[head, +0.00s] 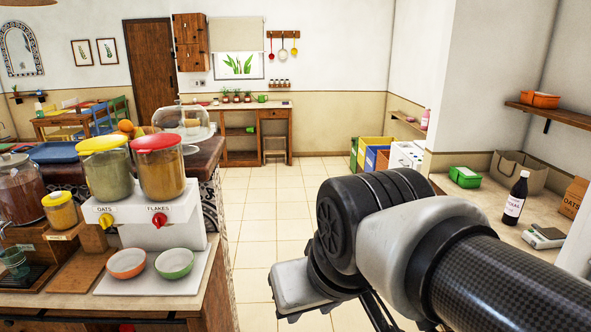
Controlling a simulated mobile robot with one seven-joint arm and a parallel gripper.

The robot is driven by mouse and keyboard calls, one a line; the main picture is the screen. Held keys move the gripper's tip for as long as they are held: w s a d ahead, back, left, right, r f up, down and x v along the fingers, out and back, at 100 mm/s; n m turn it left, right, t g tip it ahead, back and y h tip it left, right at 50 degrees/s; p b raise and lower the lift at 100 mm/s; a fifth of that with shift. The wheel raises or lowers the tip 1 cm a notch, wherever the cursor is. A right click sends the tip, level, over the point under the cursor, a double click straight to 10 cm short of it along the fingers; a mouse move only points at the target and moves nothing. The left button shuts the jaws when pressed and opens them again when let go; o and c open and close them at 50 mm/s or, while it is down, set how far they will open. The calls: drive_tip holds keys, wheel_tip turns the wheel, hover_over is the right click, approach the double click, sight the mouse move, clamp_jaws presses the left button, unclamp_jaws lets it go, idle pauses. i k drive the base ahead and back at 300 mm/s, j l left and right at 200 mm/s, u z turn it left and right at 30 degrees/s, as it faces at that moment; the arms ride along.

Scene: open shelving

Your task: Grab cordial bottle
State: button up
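The cordial bottle appears to be the dark bottle (516,199) with a black cap and a white label. It stands upright on the counter at the right; the label print is too small to read fully. My arm reaches in from the lower right, in front of and left of the bottle, with a clear gap in the picture. The end of my arm (300,288) points down near the bottom middle. My gripper's fingers are not clearly shown, and I cannot see whether they hold anything.
A shelf (560,114) hangs above. A cereal dispenser counter stands left; the tiled floor (265,215) between is clear.

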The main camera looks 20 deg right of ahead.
sight(518, 196)
drive_tip(key=i+l+z, duration=0.15)
drive_tip(key=i+z, duration=0.15)
drive_tip(key=z, duration=0.15)
drive_tip(key=i+z, duration=0.7)
drive_tip(key=z, duration=0.2)
drive_tip(key=i+z, duration=0.2)
drive_tip(key=i, duration=0.6)
drive_tip(key=i+j+z, duration=0.15)
drive_tip(key=i, duration=0.6)
drive_tip(key=i+z, duration=0.5)
drive_tip(key=z, duration=0.2)
drive_tip(key=i+j+z, duration=0.15)
drive_tip(key=z, duration=0.15)
drive_tip(key=i, duration=0.05)
